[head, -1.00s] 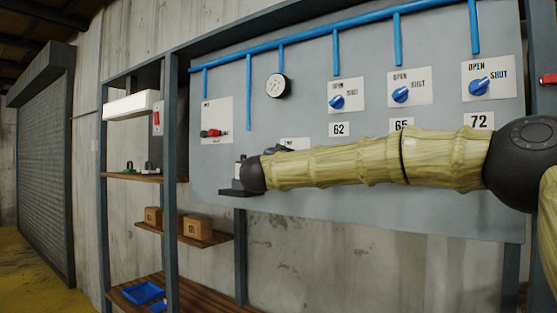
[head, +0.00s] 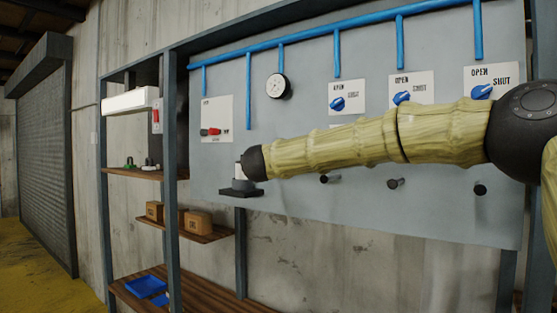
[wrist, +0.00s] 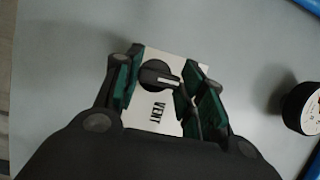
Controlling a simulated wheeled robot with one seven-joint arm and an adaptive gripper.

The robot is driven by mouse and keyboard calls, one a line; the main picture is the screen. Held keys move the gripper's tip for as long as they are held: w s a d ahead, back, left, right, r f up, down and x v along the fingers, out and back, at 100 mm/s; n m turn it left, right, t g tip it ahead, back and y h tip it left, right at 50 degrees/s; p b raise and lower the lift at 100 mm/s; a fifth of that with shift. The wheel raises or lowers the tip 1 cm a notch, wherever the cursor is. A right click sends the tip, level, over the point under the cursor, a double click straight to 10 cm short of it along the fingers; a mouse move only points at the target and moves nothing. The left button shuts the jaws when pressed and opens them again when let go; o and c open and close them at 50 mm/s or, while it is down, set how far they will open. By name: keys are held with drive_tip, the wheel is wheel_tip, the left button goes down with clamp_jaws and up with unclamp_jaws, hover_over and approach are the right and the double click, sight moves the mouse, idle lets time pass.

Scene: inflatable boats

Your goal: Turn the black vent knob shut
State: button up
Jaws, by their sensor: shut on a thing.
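The black vent knob (wrist: 156,75) shows in the wrist view, round with a pale pointer bar, on a white plate (wrist: 140,115) marked VENT. The plate's lettering appears turned sideways there, and the pointer lies roughly across the picture, pointing right. The right finger covers part of the plate.
A round gauge (head: 278,86) is on the grey panel (head: 225,172), under blue pipes (head: 337,52). Several blue knobs (head: 401,98) on white plates sit above my arm. A red-handled plate (head: 217,118) is at left. A dark ledge (head: 240,189) is by my wrist.

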drive_tip(key=shift+f, duration=0.15)
drive_tip(key=o, duration=1)
drive_tip(key=v, duration=1.2)
